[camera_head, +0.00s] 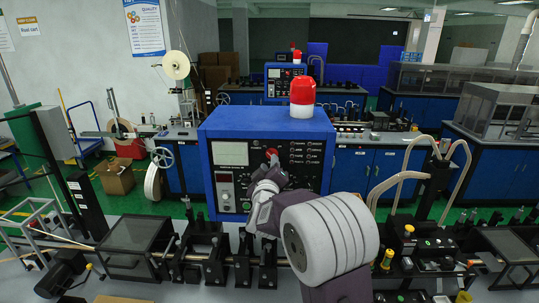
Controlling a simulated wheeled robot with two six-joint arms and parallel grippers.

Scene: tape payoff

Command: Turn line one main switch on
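A blue control box (265,122) stands in the middle of the camera_head view with a dark front panel. A red knob (271,153) sits near the panel's upper middle, partly covered from below by my gripper; it looks like the main switch, but its label is not readable. My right gripper (270,164) is in front of the panel, its tip at the red knob. Whether its fingers are apart or closed on the knob is too small to tell. My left gripper is out of view.
A red beacon (302,91) stands on the box. A pale display (231,153) is at the panel's left. Black brackets on a rail (205,250) run below the box. Black equipment with yellow knobs (408,231) is at the right. A second blue box (285,82) stands behind.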

